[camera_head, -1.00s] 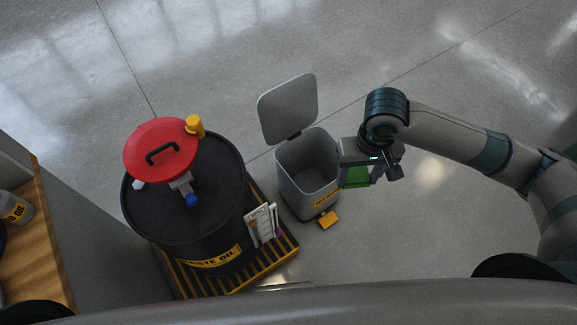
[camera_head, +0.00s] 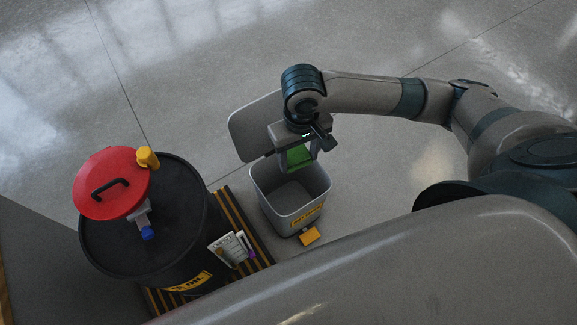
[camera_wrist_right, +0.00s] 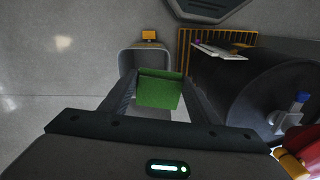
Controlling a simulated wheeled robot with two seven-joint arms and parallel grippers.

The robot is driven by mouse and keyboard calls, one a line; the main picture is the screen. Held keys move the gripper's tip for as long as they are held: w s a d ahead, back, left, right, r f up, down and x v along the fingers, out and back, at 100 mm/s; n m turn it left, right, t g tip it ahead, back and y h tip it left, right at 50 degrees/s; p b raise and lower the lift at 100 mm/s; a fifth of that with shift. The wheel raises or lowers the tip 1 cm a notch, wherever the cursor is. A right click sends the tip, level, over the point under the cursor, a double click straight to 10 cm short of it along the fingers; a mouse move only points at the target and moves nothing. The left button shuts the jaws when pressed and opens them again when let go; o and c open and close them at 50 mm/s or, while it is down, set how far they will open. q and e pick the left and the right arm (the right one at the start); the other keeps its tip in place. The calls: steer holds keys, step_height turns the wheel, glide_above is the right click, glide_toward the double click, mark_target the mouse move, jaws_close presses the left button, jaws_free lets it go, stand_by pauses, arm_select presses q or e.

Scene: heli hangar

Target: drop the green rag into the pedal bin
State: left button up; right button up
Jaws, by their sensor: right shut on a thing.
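The green rag (camera_head: 299,156) is held in my right gripper (camera_head: 297,160), which is shut on it. The rag also shows between the fingers in the right wrist view (camera_wrist_right: 159,90). The pedal bin (camera_head: 308,207) is grey, with its lid (camera_head: 245,130) open and tilted back and an orange pedal (camera_head: 309,236) at its front. In the head view the rag appears over the back part of the bin's opening. In the right wrist view the bin (camera_wrist_right: 127,62) lies beyond the rag. Its exact height above the rim is hard to tell. My left gripper is not in view.
A black waste oil drum (camera_head: 165,237) with a raised red lid (camera_head: 112,182) stands left of the bin on a yellow-and-black striped base (camera_head: 238,222). A clipboard-like sheet (camera_head: 229,248) is at the drum's side. The floor behind and right of the bin is clear.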

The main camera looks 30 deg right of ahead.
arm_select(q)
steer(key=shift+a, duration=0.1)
arm_select(e)
steer(key=shift+a, duration=0.1)
